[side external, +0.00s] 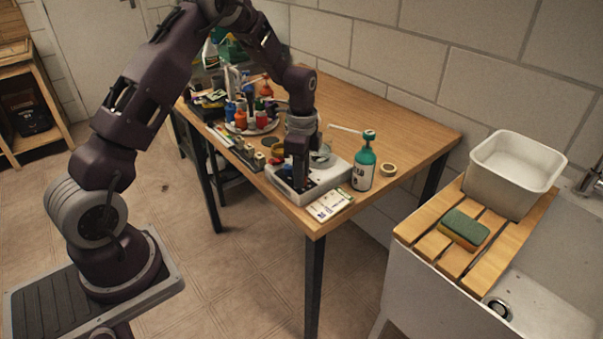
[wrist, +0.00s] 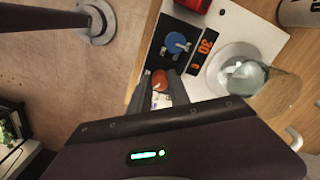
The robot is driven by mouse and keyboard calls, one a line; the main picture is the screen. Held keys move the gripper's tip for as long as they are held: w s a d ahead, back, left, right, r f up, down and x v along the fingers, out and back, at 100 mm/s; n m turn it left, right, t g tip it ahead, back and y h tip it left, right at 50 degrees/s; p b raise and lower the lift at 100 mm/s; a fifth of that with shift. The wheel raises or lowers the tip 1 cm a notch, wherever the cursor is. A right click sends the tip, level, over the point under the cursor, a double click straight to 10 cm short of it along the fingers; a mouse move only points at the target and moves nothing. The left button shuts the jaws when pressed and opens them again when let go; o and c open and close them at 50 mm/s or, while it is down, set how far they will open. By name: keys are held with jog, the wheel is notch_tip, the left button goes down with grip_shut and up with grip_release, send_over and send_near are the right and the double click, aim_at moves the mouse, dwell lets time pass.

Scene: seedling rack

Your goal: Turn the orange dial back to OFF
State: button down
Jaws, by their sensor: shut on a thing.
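The orange dial (wrist: 160,77) sits on the dark front panel of a white device (wrist: 237,27), near the device's edge. My gripper (wrist: 160,83) has one finger on each side of the dial and is shut on it. Part of the dial is hidden between the fingers, and its pointer direction cannot be read. A blue dial (wrist: 177,42) with a pale pointer is beside it on the panel. In the side external view, my gripper (side external: 301,186) points down at the device (side external: 337,176), and the orange dial is hidden there.
A glass vessel (wrist: 241,74) stands on the device, close to my gripper. An orange-digit display (wrist: 204,46) is beside the dials. A green bottle (side external: 363,167) and a tape roll (side external: 388,169) stand to the right. A printed card (side external: 330,205) lies at the table's front corner.

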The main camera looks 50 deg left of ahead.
jog(key=n, duration=0.5)
jog(key=shift+n, duration=0.3)
jog(key=n, duration=1.2)
jog(key=shift+n, duration=0.3)
jog(key=n, duration=0.5)
jog(key=shift+d+n, duration=0.1)
jog(key=shift+n, duration=0.2)
jog(key=c, duration=1.2)
grip_release()
